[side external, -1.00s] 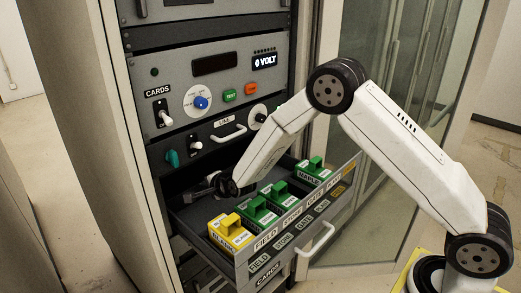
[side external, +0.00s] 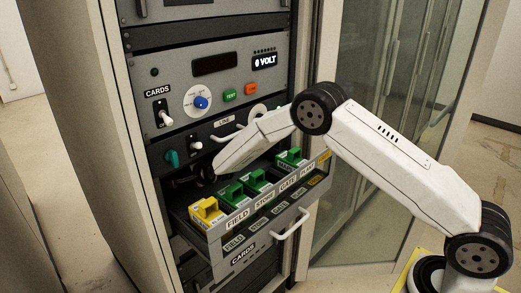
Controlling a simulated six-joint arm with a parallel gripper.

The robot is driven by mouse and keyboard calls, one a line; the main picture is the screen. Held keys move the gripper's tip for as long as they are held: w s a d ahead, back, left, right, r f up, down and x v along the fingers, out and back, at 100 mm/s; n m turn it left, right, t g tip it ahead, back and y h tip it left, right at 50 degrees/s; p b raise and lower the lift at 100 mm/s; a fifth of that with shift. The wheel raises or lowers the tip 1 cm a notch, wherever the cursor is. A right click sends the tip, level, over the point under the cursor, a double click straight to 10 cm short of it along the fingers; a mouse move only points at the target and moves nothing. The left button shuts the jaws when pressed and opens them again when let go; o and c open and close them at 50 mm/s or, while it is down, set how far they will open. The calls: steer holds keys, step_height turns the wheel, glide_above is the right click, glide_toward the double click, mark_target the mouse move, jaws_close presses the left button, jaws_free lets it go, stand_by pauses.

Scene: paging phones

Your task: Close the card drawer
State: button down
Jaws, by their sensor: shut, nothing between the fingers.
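The card drawer (side external: 258,240) stands partly out of the rack, with a white bar handle (side external: 292,223) on its front. Several cards with handles sit in it: a yellow one (side external: 207,208) at the left end and green ones (side external: 256,179) along the row, with another green card (side external: 291,158) at the right. My gripper (side external: 200,174) is over the back of the drawer near the rack face, partly hidden by my own arm and dark against the rack. Its fingers are shut and hold nothing. I cannot tell whether it touches the drawer.
Above the drawer are a panel with a teal knob (side external: 171,158) and a white handle (side external: 231,134), and a CARDS panel with a toggle switch (side external: 162,117), blue knob (side external: 201,103) and green and orange buttons. A glass door (side external: 375,110) stands at the right.

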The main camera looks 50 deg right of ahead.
steer(key=shift+w, duration=0.85)
steer(key=shift+s+r, duration=0.1)
steer(key=shift+s, duration=0.05)
steer(key=shift+v, duration=9.85)
